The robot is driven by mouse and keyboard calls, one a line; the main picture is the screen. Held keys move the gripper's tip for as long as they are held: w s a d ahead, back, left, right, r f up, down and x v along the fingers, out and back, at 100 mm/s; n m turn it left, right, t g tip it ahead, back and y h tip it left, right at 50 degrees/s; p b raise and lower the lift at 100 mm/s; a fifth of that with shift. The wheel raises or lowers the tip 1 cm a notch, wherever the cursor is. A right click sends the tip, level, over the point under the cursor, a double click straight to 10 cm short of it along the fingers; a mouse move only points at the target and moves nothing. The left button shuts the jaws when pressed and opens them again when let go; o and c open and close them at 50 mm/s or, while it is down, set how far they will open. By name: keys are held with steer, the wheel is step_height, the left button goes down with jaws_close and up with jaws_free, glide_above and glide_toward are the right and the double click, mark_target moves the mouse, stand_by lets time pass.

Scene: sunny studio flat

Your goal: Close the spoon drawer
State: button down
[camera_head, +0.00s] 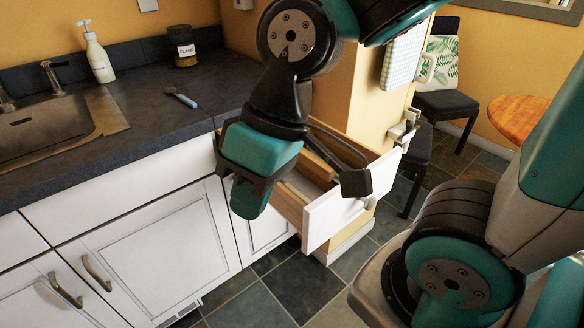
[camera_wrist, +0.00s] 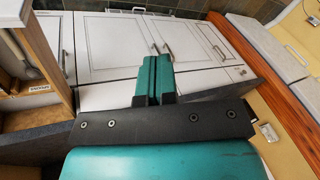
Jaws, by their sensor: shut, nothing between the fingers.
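The drawer (camera_head: 335,214) stands pulled out from the cabinet under the right end of the counter, its white front standing clear of the cabinet and its light wooden inside partly visible. My gripper (camera_head: 248,202) hangs at the left of the open drawer, pointing down, in front of the white cabinet fronts. It is shut and empty. The arm hides part of the drawer. In the wrist view my gripper (camera_wrist: 154,62) shows its teal fingers together, with white cabinet doors beyond.
The dark counter (camera_head: 150,125) holds a soap bottle (camera_head: 96,55), a jar (camera_head: 182,45), a blue-handled utensil (camera_head: 182,97) and a sink (camera_head: 45,130). A chair (camera_head: 440,100) and round wooden table (camera_head: 525,118) stand at the right. Tiled floor (camera_head: 300,285) is clear below the drawer.

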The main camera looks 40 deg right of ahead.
steer(key=w+d+f+m+t, duration=0.2)
steer(key=w+f+m, duration=0.2)
steer(key=w+m, duration=0.3)
steer(key=w+d+f+m+t+h, duration=0.2)
steer(key=w+d+f+m+t, duration=0.3)
steer(key=d+m, duration=0.4)
steer(key=w+d+f+m+t+h, duration=0.2)
steer(key=w+d+f+m, duration=0.55)
steer(key=d, duration=0.25)
steer(key=p+x, duration=0.1)
steer(key=x, duration=0.8)
steer(key=shift+r, duration=0.1)
steer(key=w+p, duration=0.1)
steer(key=w, duration=0.2)
steer(key=shift+w, duration=0.85)
